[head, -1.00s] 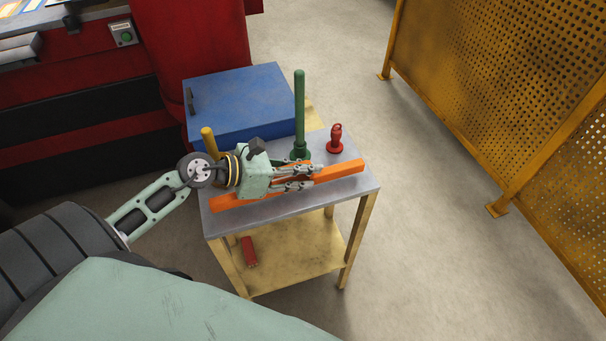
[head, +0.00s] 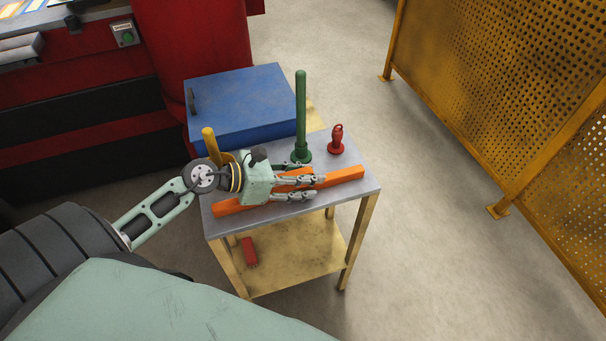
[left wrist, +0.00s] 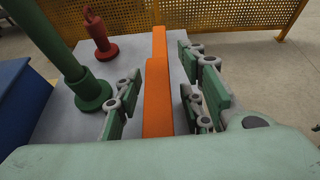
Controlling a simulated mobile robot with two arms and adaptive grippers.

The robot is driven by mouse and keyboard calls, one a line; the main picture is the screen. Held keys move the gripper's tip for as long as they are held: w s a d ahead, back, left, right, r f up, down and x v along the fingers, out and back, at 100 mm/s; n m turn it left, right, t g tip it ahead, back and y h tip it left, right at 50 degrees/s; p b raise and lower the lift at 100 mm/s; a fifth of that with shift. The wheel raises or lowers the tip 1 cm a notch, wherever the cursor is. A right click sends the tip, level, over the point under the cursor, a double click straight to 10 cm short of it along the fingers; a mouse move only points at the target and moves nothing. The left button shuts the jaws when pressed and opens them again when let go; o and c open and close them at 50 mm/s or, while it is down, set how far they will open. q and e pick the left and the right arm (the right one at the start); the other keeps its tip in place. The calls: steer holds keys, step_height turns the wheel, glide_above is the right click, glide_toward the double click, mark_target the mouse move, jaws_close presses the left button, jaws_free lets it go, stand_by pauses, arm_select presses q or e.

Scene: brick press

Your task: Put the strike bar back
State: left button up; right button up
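A long orange bar (head: 345,175), which looks like the strike bar, lies along the front of the grey cart top (head: 360,194). It also shows in the left wrist view (left wrist: 157,105), where a step divides its nearer and farther parts. My left gripper (head: 309,175) is over the middle of the bar and hides part of it. In the left wrist view its fingers (left wrist: 160,85) are open, one to the left of the bar and two to the right, with gaps between. My right gripper is not in view.
A green upright rod on a round base (head: 301,115) stands close behind my gripper. A red knobbed piece (head: 337,140) stands to its right. A blue box (head: 240,105) and a yellow post (head: 208,141) are behind. A yellow mesh fence (head: 500,90) is at right.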

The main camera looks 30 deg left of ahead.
arm_select(q)
steer(key=shift+r, duration=0.15)
steer(key=shift+s+a, duration=0.15)
steer(key=shift+s, duration=0.1)
steer(key=b+v, duration=0.2)
steer(key=v, duration=0.7)
steer(key=shift+s+a+r, duration=0.15)
steer(key=shift+s+a, duration=0.1)
steer(key=shift+s, duration=0.05)
steer(key=shift+v, duration=0.8)
